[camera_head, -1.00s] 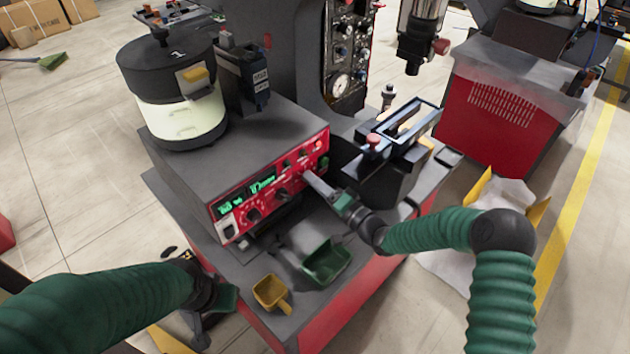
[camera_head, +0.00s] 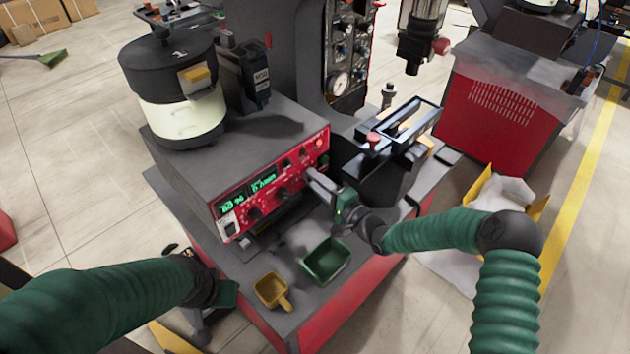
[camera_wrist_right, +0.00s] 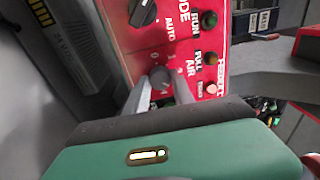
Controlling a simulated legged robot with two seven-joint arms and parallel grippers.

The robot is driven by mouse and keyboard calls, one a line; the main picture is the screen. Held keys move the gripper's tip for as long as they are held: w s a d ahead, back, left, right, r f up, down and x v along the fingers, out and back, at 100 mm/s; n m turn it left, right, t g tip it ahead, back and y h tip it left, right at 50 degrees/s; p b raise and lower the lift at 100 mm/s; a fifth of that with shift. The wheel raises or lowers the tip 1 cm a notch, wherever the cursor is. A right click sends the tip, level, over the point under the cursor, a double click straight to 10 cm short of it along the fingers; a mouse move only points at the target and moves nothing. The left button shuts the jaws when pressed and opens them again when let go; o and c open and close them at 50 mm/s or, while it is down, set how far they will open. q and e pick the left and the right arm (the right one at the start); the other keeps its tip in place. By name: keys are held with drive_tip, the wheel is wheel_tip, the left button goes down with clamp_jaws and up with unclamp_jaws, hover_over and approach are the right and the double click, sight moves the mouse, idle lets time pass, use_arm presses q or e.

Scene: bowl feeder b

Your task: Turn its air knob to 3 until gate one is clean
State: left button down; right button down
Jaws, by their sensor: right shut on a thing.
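The red control panel (camera_head: 270,182) with green displays is on the front of the dark feeder box. In the right wrist view the panel (camera_wrist_right: 197,20) carries an "AIR" label, and the grey air knob (camera_wrist_right: 160,77) sits between the fingers of my right gripper (camera_wrist_right: 161,88), which is shut on it. Numbers are printed around the knob; which one it points at I cannot tell. In the head view my right gripper (camera_head: 312,176) is at the panel's right part and hides the knob. My left gripper (camera_head: 222,296) is low at the left, by the bench's front edge, its jaws unclear.
A round bowl feeder (camera_head: 180,115) with a black lid stands on the box. A green tray (camera_head: 326,261) and a yellow scoop (camera_head: 271,289) lie on the bench before the panel. A black fixture (camera_head: 385,160) stands close to the right of my right gripper.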

drive_tip(key=shift+d+f, duration=0.1)
drive_tip(key=shift+f, duration=0.35)
drive_tip(key=c, duration=1.2)
unclamp_jaws()
drive_tip(key=shift+c, duration=0.2)
drive_tip(key=shift+o, duration=0.8)
drive_tip(key=shift+r, duration=0.1)
drive_tip(key=shift+d+r, duration=0.1)
drive_tip(key=b+v, duration=0.1)
drive_tip(key=v, duration=1.5)
drive_tip(key=shift+s+d, duration=0.2)
drive_tip(key=shift+d, duration=0.15)
